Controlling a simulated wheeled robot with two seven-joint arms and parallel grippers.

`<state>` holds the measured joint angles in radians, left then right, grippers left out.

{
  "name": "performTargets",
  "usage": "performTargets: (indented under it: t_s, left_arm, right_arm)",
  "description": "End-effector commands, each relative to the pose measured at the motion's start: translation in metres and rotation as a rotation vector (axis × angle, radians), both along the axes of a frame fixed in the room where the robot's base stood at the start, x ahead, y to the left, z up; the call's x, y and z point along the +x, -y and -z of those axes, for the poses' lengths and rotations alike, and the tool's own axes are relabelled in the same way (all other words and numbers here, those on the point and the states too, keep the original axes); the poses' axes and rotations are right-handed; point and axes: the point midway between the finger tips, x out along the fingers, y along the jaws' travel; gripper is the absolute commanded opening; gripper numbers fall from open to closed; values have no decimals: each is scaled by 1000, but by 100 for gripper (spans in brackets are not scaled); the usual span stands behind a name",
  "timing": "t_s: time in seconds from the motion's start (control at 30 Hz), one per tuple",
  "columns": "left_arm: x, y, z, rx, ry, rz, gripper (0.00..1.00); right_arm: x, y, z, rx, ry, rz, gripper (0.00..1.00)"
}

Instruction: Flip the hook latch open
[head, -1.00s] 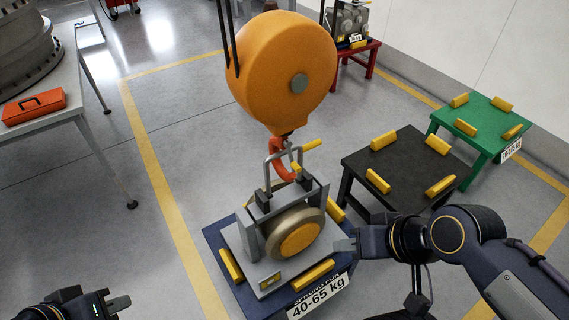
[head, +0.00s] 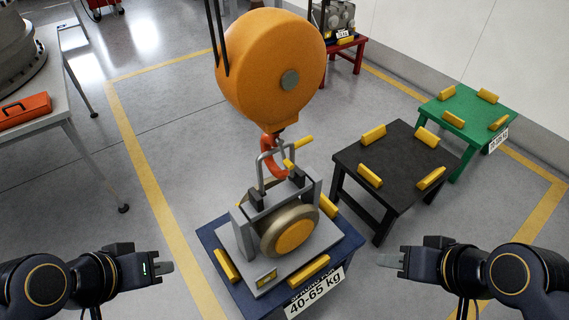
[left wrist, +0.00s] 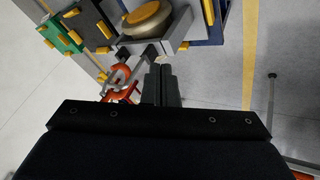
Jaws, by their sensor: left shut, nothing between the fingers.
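The orange hook (head: 268,158) hangs under the round orange hoist (head: 270,65). A yellow lever (head: 303,142), seemingly the hook latch, sticks out at its right. The hook is at the grey lifting bail (head: 262,172) of the load; whether it passes through the bail is unclear. The hook also shows in the left wrist view (left wrist: 121,74), beyond the fingers. My left gripper (head: 165,267) is shut and empty, left of and below the hook. My right gripper (head: 386,260) looks shut and empty, right of the load. Neither touches anything.
The grey load with its round wheel (head: 288,232) sits on a blue stand (head: 350,240) between my grippers. A black stand (head: 395,160) and a green stand (head: 470,107) are at the right. A table with a red toolbox (head: 25,110) is at the left.

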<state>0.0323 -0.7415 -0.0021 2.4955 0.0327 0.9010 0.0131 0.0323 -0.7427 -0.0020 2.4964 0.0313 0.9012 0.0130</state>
Motion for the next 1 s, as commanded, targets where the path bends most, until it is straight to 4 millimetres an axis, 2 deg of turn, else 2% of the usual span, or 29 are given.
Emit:
performTargets:
  t_s: [0.07, 0.17, 0.27, 0.4, 0.5, 0.63, 0.7, 0.8, 1.0]
  left_arm:
    - [6, 2, 0, -18, -3, -1, 0]
    - [26, 9, -2, -78, -11, -6, 0]
    - [62, 22, -5, -183, -29, -24, 0]
    - [129, 49, -6, -360, -65, -71, 0]
    - [175, 69, -2, -473, -96, -113, 0]
    - [222, 92, 8, -582, -134, -164, 0]
    - [239, 100, 13, -623, -148, -186, 0]
    - [253, 108, 17, -657, -161, -207, 0]
    - [259, 110, 16, -670, -165, -215, 0]
  right_arm:
    - [0, 0, 4, 0, 0, 0, 36]
    - [0, 0, 15, 0, 0, 0, 36]
    - [0, 0, 31, 0, 0, 0, 36]
    - [0, 0, 54, 0, 0, 0, 36]
    - [0, 0, 68, 0, 0, 0, 36]
    - [0, 0, 80, 0, 0, 0, 36]
    - [0, 0, 84, 0, 0, 0, 36]
    - [0, 0, 86, 0, 0, 0, 36]
    - [0, 0, 86, 0, 0, 0, 36]
